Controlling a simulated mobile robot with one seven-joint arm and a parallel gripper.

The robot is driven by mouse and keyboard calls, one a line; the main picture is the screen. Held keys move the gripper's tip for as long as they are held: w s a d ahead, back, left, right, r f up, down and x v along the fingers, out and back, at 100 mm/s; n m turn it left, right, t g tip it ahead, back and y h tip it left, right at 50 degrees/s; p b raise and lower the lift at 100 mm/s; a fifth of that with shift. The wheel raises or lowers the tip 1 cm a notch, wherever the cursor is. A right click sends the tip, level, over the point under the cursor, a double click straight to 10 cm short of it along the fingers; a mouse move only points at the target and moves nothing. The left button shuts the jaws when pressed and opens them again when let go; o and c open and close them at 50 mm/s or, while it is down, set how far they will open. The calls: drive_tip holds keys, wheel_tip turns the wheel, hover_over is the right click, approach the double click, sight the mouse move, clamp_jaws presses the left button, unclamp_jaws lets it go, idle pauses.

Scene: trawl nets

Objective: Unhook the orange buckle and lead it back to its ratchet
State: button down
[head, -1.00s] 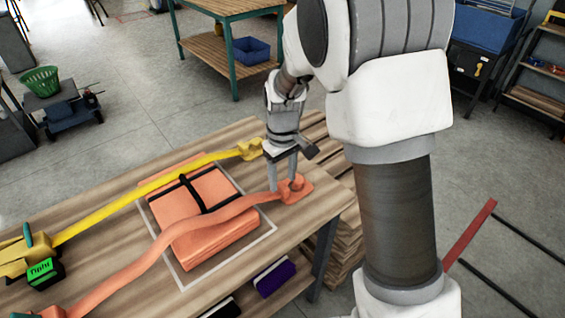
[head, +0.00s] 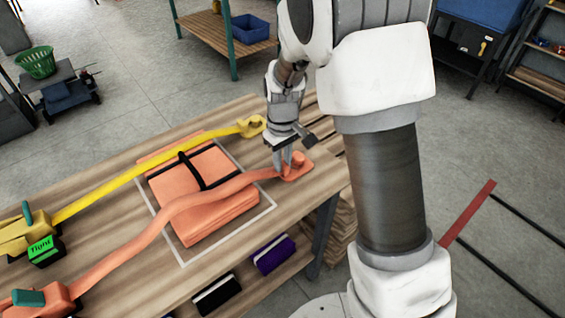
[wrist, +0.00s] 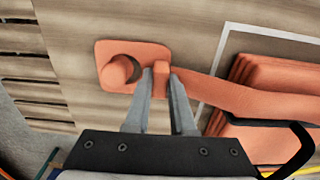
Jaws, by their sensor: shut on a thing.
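My gripper (head: 281,168) points down at the right end of the workbench. It is shut on the orange buckle (wrist: 161,82), which shows between the fingers in the wrist view. The buckle is beside a round orange post (wrist: 117,71) on an orange plate (wrist: 148,50). I cannot tell whether it still loops around the post. The orange strap (head: 180,205) runs from the buckle across a folded orange bundle to the orange ratchet (head: 50,297) at the bottom left, partly cut by the frame edge. The ratchet has a teal handle.
The yellow strap (head: 130,172) lies behind, from the yellow ratchet (head: 18,242) to its yellow buckle (head: 251,126), left of my gripper. A green "Tight" block (head: 44,250) stands by the yellow ratchet. The orange bundle (head: 215,215) has a black band. Bare wood (head: 105,205) shows between the straps.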

drive_tip(key=shift+w+d, duration=0.25)
drive_tip(key=shift+d, duration=0.15)
idle(0.3)
drive_tip(key=shift+r, duration=0.2)
drive_tip(key=shift+r+p, duration=0.45)
drive_tip(key=shift+p, duration=0.1)
drive_tip(key=shift+r+p, duration=1.95)
drive_tip(key=shift+r, duration=0.6)
